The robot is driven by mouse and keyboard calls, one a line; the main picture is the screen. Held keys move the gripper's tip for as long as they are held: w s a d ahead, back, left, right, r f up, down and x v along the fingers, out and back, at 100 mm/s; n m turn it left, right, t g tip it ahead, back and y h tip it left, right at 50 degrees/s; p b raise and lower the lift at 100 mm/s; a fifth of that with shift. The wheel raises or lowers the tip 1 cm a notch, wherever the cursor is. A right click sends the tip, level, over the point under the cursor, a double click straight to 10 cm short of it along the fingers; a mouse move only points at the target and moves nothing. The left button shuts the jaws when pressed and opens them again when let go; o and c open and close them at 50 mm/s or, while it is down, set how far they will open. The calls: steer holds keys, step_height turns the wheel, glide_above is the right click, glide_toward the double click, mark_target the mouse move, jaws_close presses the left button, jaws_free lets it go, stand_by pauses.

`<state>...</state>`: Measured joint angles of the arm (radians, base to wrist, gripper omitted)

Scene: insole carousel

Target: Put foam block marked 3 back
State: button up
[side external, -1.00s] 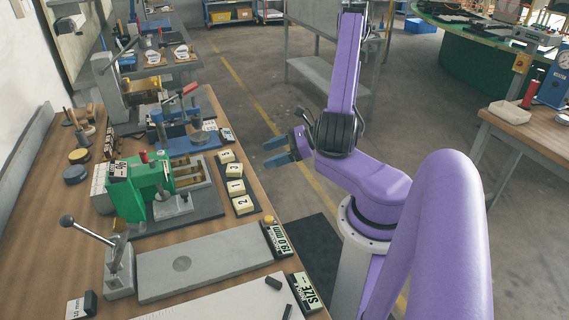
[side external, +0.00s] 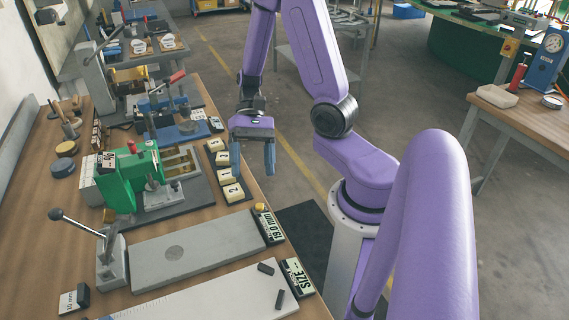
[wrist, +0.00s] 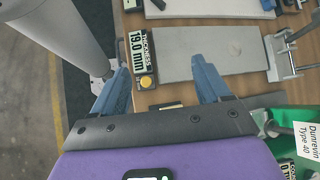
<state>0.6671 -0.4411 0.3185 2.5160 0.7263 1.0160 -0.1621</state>
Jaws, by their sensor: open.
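A row of pale yellow foam blocks lies on a dark strip along the table's right edge in the side view. The nearest reads 2 (side external: 234,193) and the one behind it seems to read 1 (side external: 227,177). Two more, a middle block (side external: 222,158) and a far block (side external: 215,145), have marks too small to read surely, so I cannot single out the 3. My gripper (side external: 252,163) is open and empty, fingers pointing down, beside the row's far part. In the wrist view my gripper (wrist: 160,75) hides most of the row; a pale edge (wrist: 166,106) shows between the fingers.
A green machine (side external: 130,178) stands left of the blocks. A grey slab (side external: 195,252) with a lever, a 19.0 mm thickness display (side external: 268,226) and a SIZE display (side external: 297,277) lie nearer. A blue clamp fixture (side external: 180,128) stands behind. The aisle to the right is open floor.

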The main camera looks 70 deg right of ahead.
steer(key=s+a+r+n+t+h, duration=0.2)
steer(key=s+r+n+h, duration=0.1)
steer(key=n, duration=0.7)
steer(key=s+a+r+n+t+h, duration=0.2)
steer(key=s+a+r+n+h, duration=0.1)
steer(key=n, duration=0.7)
steer(key=s+r+h, duration=0.1)
steer(key=s+h, duration=0.1)
steer(key=s, duration=0.1)
steer(key=shift+s+a, duration=0.35)
